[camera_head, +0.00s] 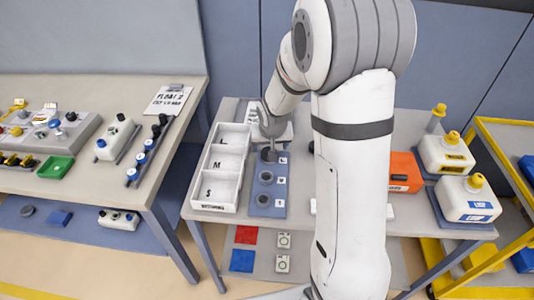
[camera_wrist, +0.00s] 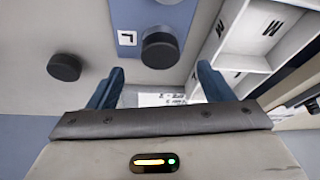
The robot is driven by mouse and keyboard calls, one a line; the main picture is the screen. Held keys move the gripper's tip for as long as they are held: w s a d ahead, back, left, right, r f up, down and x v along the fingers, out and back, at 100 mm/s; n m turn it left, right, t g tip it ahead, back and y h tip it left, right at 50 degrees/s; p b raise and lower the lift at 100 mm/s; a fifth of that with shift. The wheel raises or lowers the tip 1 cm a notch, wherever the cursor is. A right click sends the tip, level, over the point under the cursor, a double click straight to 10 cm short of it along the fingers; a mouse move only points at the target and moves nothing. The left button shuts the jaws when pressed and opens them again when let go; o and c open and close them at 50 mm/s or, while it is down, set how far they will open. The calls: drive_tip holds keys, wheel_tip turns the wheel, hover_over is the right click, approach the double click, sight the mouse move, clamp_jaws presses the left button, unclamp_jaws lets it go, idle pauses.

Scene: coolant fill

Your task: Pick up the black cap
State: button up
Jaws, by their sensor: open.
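A black cap (camera_wrist: 64,67) stands by itself on the grey tabletop, left of my gripper (camera_wrist: 159,76) in the wrist view. In the head view a dark edge of it (camera_head: 311,147) shows beside my arm, which hides the rest. Another black round piece (camera_wrist: 160,50) sits on the blue board (camera_wrist: 128,14) next to an "L" label, just beyond the gap between my fingers. My gripper is open and empty, and both blue fingers are apart from the lone cap. In the head view my gripper (camera_head: 271,132) is over the far end of the board.
A white tray (camera_head: 199,190) with compartments marked L, M and S stands left of the board. An orange box (camera_head: 405,172) and white jugs with yellow caps (camera_head: 444,155) stand at the right. Bare tabletop surrounds the lone cap.

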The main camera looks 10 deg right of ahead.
drive_tip(key=shift+p+x, duration=0.3)
drive_tip(key=shift+x, duration=2.35)
drive_tip(key=shift+w+r, duration=0.1)
drive_tip(key=shift+c, duration=0.2)
drive_tip(key=c, duration=1.1)
